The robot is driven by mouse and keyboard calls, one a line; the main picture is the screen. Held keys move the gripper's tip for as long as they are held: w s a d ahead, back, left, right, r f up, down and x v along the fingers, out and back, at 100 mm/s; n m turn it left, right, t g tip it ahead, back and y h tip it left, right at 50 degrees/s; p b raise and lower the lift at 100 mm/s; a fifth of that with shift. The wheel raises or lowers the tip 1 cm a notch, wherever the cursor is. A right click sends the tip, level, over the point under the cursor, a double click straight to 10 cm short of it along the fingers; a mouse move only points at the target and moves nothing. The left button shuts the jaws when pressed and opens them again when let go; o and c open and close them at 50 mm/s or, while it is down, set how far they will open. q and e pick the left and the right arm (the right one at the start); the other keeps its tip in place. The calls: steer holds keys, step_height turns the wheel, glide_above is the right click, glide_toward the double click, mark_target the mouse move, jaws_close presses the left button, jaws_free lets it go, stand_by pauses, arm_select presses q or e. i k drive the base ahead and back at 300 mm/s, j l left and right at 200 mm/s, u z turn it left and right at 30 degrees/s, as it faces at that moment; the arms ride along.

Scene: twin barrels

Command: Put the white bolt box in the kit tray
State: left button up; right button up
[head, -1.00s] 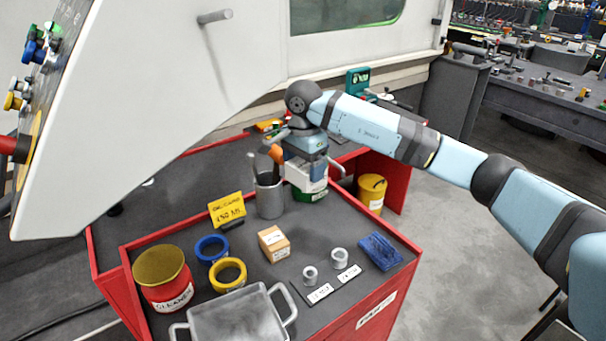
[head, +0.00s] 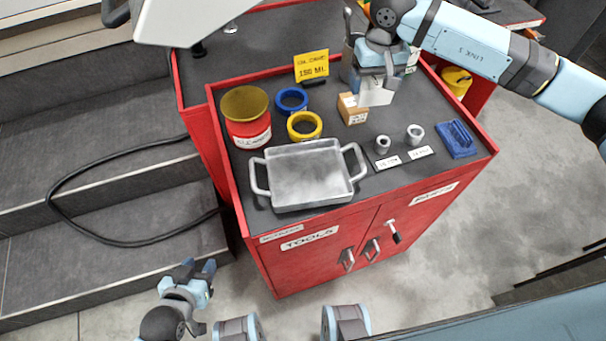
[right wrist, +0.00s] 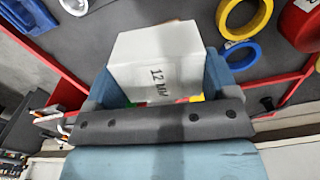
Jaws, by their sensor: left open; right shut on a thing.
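The white bolt box (head: 375,97) is held in my right gripper (head: 380,82), above the bench near the cardboard box. In the right wrist view the white box (right wrist: 157,62), marked "12 MM", sits between the two blue fingers (right wrist: 160,80). The kit tray, a grey metal tray (head: 306,197) with two side handles, lies empty at the front left of the bench top. It is in front and to the left of my right gripper. My left gripper (head: 194,274) is open and empty, low in front of the cabinet at the lower left.
A small cardboard box (head: 351,110) stands just below the held box. A yellow ring (head: 304,137), blue ring (head: 292,109) and red tin (head: 246,132) stand behind the tray. Two grey nuts (head: 414,134) and a blue block (head: 456,139) lie to the right.

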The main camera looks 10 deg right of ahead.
mark_target(308, 177)
steer(key=j+z, duration=0.15)
steer(key=j, duration=0.3)
steer(key=k+j+z, duration=0.15)
steer(key=j, duration=0.25)
steer(key=i+j+z, duration=0.2)
steer(key=j, duration=0.2)
steer(key=j+z, duration=0.2)
steer(key=j, duration=0.2)
